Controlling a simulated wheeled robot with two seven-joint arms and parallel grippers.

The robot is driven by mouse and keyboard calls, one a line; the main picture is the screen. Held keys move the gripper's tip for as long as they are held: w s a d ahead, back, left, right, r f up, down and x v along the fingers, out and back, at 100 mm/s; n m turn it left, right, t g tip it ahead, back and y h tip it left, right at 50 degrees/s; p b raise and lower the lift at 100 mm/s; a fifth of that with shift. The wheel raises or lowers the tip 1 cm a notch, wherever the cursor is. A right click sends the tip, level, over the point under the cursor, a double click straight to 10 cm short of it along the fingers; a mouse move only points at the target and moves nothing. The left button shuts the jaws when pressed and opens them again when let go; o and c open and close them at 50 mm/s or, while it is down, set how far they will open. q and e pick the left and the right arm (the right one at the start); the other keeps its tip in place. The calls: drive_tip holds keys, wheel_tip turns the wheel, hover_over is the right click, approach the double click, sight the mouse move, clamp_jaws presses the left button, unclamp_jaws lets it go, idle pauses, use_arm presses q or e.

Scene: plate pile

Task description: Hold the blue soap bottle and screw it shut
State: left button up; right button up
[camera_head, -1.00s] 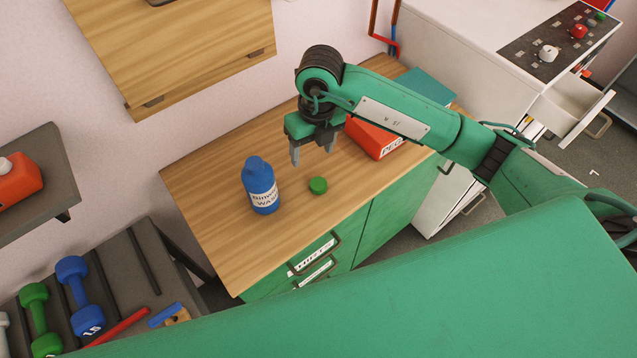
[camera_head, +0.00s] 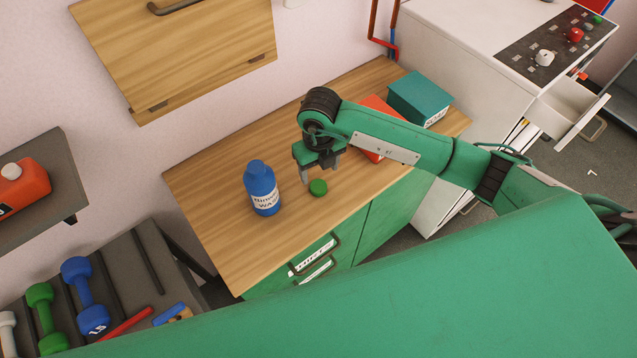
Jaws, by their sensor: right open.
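The blue soap bottle (camera_head: 262,188) stands upright on the wooden cabinet top, with a white label on its front. A small green cap (camera_head: 318,187) lies on the wood just to the right of the bottle, apart from it. My right gripper (camera_head: 321,175) points down, open and empty, just above and behind the cap. I cannot tell whether its fingers touch the cap. My left gripper is not in view.
Dumbbells (camera_head: 82,295) and an orange container (camera_head: 22,187) are at the left. The front left of the top is clear.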

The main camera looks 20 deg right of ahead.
sight(318, 185)
drive_tip(key=shift+f, duration=0.35)
drive_tip(key=shift+f+p, duration=0.25)
drive_tip(key=shift+p, duration=0.15)
drive_tip(key=f+p, duration=0.2)
drive_tip(key=f, duration=0.1)
drive_tip(key=shift+s+a+f, duration=0.1)
drive_tip(key=shift+a+f, duration=0.1)
drive_tip(key=shift+f, duration=0.65)
drive_tip(key=shift+c, duration=0.4)
drive_tip(key=c, duration=0.9)
